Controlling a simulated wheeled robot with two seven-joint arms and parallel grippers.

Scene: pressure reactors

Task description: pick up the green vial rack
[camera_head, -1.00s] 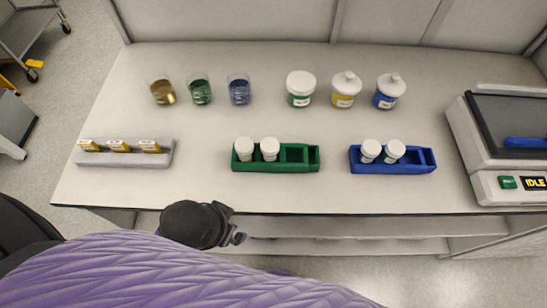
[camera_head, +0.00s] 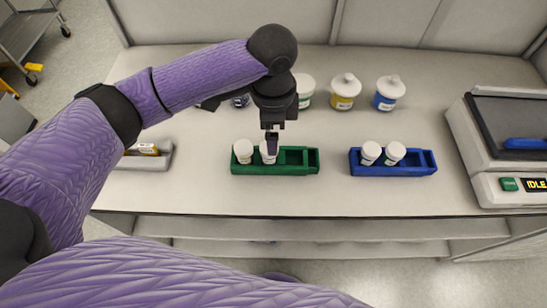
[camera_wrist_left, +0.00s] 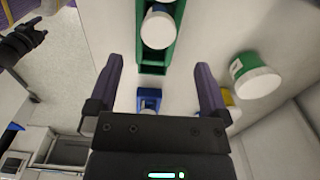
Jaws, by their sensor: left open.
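The green vial rack (camera_head: 300,169) stands on the bench with two white-capped vials in its left part; its right slots look empty. My left gripper (camera_head: 272,150) points down over the rack's middle, in front of the right vial (camera_head: 265,157), and partly hides it. In the left wrist view the left gripper (camera_wrist_left: 160,65) is open and empty. The green rack (camera_wrist_left: 152,69) and a white-capped vial (camera_wrist_left: 158,28) show between and past its fingertips. I cannot tell the height gap. A black gripper, seemingly my right one (camera_wrist_left: 18,45), shows at the left edge there, its jaws unclear.
A blue rack (camera_head: 395,169) with two vials stands to the right. White-lidded jars (camera_head: 344,92) stand behind. A grey rack (camera_head: 150,164) is partly hidden by my left arm, which also covers the beakers. A machine (camera_head: 500,165) stands at far right. Bench front is clear.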

